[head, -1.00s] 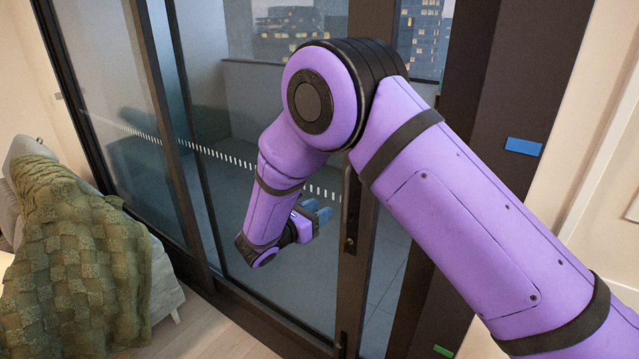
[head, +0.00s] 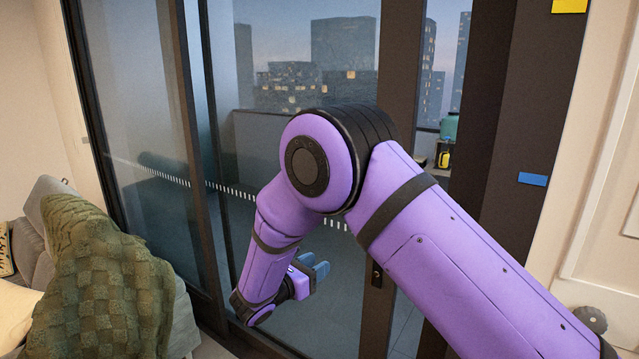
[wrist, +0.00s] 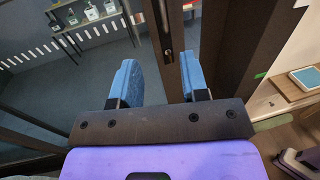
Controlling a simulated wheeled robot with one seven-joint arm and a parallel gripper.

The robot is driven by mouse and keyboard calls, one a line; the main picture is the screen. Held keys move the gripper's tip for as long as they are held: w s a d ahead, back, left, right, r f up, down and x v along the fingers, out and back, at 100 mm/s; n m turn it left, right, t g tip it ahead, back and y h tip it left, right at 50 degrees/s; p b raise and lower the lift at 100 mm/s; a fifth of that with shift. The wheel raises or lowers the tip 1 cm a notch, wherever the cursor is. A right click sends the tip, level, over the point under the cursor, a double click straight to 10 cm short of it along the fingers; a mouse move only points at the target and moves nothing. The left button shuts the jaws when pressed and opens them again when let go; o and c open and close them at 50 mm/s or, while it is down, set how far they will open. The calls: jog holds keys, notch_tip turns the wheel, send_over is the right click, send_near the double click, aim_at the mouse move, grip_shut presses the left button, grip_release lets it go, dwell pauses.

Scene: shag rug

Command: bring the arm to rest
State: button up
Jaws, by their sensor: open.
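My purple arm reaches in from the lower right of the head view and bends down at a large elbow joint. My gripper (head: 313,268) is at the arm's end, low and in front of the glass sliding door (head: 140,150). In the wrist view my gripper (wrist: 160,84) shows two blue fingers spread apart with nothing between them. The dark door frame post (wrist: 166,35) shows beyond the fingers. I cannot tell if the gripper touches it.
A sofa with a green knitted blanket (head: 100,275) stands at the left. A dark wall panel with a blue tag (head: 532,179) is at the right, next to a pale door. A wooden shelf (wrist: 290,88) shows at the right of the wrist view. City buildings show through the glass.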

jog(key=s+d+r+m+g+y, duration=0.1)
jog(key=s+d+r+m+g, duration=0.25)
jog(key=d+r, duration=0.35)
jog(key=s+d+r+m+g+y, duration=0.1)
jog(key=s+d+r+m+g, duration=0.2)
jog(key=d+r+m, duration=0.35)
jog(key=s+d+r+m+g, duration=0.3)
jog(key=d+r+g, duration=0.15)
jog(key=d, duration=0.55)
jog(key=s+d+r+m+t+y, duration=0.1)
jog(key=s+d+r+m+y, duration=0.1)
jog(key=s, duration=0.6)
jog(key=s+d+r+m+t+y, duration=0.1)
jog(key=s+d+r+m+y, duration=0.2)
jog(key=s+m+y, duration=0.2)
jog(key=s+d+r+m+t+y, duration=0.1)
jog(key=s+d+r+m+y, duration=0.2)
jog(key=s+m, duration=0.4)
jog(key=s, duration=0.5)
jog(key=shift+s+t+y, duration=0.3)
jog(key=shift+s+y, duration=0.1)
jog(key=shift+c, duration=0.2)
